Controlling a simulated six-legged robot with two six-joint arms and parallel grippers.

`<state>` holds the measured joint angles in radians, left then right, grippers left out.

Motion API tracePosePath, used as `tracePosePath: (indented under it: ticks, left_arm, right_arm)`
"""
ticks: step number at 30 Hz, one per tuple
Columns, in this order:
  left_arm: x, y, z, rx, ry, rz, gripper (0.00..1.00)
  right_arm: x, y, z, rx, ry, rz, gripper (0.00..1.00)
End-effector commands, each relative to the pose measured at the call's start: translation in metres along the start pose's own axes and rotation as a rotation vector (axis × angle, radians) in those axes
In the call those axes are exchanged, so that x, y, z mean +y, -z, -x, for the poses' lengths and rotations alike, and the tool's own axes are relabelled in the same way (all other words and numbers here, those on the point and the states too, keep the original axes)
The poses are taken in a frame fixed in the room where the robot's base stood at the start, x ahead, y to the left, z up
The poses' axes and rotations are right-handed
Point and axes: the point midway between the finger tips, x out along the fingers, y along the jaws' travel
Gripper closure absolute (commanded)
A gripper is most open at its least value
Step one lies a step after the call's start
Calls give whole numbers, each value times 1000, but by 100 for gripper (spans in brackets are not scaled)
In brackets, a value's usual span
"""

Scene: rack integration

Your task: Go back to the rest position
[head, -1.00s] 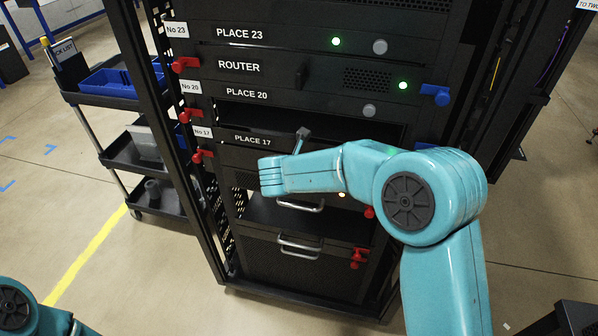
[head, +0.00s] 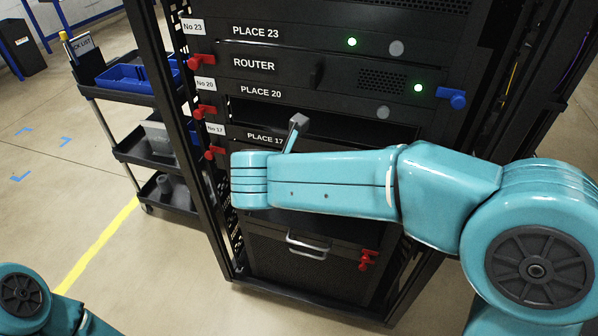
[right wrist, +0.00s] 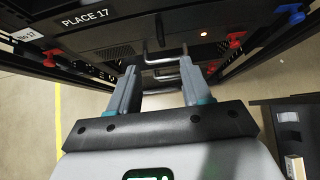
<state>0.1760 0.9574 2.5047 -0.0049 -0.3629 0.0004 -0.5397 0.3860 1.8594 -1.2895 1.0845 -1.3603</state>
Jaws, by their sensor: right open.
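My right arm crosses the head view from the right, in front of the rack (head: 300,262). Beyond the fingertips are metal drawer handles and the panel marked PLACE 17 (right wrist: 88,17). I cannot tell the exact gap to the handles. Only a bit of my left arm shows at the bottom left of the head view; the left gripper is out of view.
The rack carries red latches (head: 203,62) and a blue latch (head: 452,97). A dark cart (head: 130,92) with blue bins stands left of it. Open floor with a yellow line (head: 95,250) lies at the left. A box-like object (right wrist: 293,130) stands at the lower right of the wrist view.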

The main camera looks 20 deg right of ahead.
Motion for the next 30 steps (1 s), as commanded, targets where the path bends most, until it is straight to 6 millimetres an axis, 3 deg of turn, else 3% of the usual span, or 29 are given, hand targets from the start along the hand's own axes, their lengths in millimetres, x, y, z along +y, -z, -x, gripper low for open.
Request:
tracePosePath:
  ticks: [14, 17, 20, 23, 26, 29, 30]
  left_arm:
    - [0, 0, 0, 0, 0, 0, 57]
    - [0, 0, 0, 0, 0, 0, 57]
    - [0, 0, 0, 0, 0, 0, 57]
    - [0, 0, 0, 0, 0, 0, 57]
    - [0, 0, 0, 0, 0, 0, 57]
    - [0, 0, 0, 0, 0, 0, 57]
    - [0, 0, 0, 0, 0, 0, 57]
  right_arm:
    - [0, 0, 0, 1, 0, 0, 51]
    - [-1, 12, -7, 36, 1, -20, 51]
    - [-3, 51, -31, 159, 8, -100, 51]
    - [-11, 121, -61, 376, 48, -283, 51]
    - [-26, 203, -82, 628, 157, -581, 51]
    - [-45, 287, -90, 863, 373, -1011, 51]
    - [-53, 318, -90, 935, 500, -1230, 51]
